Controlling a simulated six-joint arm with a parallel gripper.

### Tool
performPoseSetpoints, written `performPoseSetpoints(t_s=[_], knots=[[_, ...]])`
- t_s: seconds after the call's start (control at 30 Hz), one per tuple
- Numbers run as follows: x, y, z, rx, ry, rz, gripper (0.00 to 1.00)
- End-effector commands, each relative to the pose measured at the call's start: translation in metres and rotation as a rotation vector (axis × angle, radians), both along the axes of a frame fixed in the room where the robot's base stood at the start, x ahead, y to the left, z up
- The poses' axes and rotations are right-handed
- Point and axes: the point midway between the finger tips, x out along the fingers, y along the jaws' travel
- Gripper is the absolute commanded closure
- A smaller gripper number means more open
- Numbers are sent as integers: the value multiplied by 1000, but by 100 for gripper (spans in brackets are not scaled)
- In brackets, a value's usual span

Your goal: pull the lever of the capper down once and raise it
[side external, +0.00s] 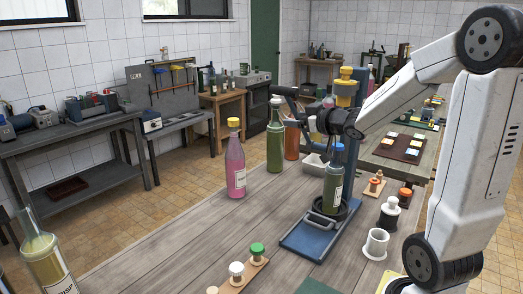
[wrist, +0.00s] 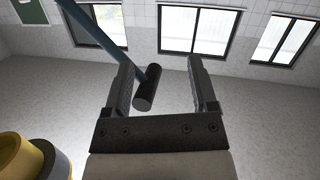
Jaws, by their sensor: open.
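In the wrist view the lever is a blue rod (wrist: 93,38) ending in a black cylindrical grip (wrist: 147,90). My gripper (wrist: 160,62) is open, its two fingers on either side of the grip. The grip lies nearer the left finger; whether they touch I cannot tell. In the side view my gripper (side external: 292,106) is beside the column, and the lever is hard to separate from it.
A pink bottle (side external: 235,165) and a green bottle (side external: 275,140) stand left of the capper. A wooden strip with stoppers (side external: 240,275) lies in front. Bare table lies left of the base.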

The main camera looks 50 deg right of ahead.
Motion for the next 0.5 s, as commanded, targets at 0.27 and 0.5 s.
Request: performPoseSetpoints(t_s=[0.27,0.5], knots=[[-32,-26,50,-61,-144,128,26],[-44,-28,61,-71,-169,185,26]])
